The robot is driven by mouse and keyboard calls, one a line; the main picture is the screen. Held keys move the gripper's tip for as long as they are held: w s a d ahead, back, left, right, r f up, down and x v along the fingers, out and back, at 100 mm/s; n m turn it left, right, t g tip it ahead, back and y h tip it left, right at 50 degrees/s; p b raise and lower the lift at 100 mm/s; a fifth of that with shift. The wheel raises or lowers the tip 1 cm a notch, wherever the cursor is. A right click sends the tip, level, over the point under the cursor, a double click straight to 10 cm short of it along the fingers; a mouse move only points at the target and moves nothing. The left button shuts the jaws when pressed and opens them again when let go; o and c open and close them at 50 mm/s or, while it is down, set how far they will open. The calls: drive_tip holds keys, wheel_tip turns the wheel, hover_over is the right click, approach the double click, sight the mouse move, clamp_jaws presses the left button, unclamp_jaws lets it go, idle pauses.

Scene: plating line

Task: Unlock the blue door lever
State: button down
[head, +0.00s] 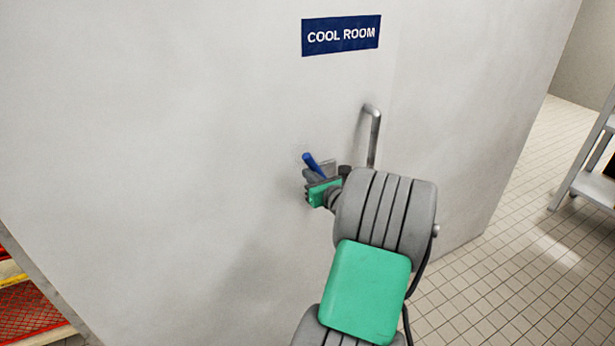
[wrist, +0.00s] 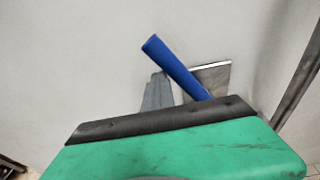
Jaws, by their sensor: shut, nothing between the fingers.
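The blue lever (head: 311,162) is on the pale cool room door (head: 200,130), tilted with its free end to the upper left. In the wrist view the lever (wrist: 174,66) also slants from upper left to lower right, with its lower end beside a metal plate (wrist: 213,76). My gripper (head: 307,178) is shut and empty, right at the lever and just below its free end. In the wrist view a grey finger (wrist: 157,92) shows left of the lever's shaft. I cannot tell whether it touches. The lever's lower end is partly hidden by my gripper in the head view.
A metal pull handle (head: 374,135) stands out from the door just right of my gripper. A blue "COOL ROOM" sign (head: 341,35) is above. A red rack (head: 28,305) is at lower left, grey shelving (head: 590,170) at far right. Tiled floor (head: 520,220) is open at right.

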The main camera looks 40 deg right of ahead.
drive_tip(key=shift+d+r, duration=0.4)
drive_tip(key=shift+r, duration=0.2)
drive_tip(key=w+a+f, duration=0.1)
drive_tip(key=a+f, duration=0.2)
drive_tip(key=a, duration=0.1)
drive_tip(key=d+f+b+v, duration=0.1)
drive_tip(key=b+v, duration=0.2)
drive_tip(key=v, duration=0.6)
drive_tip(key=shift+s, duration=0.3)
drive_tip(key=shift+r, duration=0.1)
drive_tip(key=w+a+f+n+g+y, duration=0.2)
drive_tip(key=w+a+n+g+y, duration=0.1)
drive_tip(key=a+n, duration=0.75)
drive_tip(key=w+a+f+n+g+y, duration=0.2)
drive_tip(key=w+a+n+g+y, duration=0.1)
drive_tip(key=a+n, duration=0.8)
drive_tip(key=s+a+r+n+g+h+b, duration=0.1)
drive_tip(key=s+a+n+g, duration=0.4)
drive_tip(key=s+a+n, duration=0.7)
drive_tip(key=a+n, duration=0.1)
drive_tip(key=n, duration=0.4)
drive_tip(key=shift+s+a+n+h, duration=0.2)
drive_tip(key=shift+a+n+h, duration=0.05)
drive_tip(key=shift+n+h, duration=0.1)
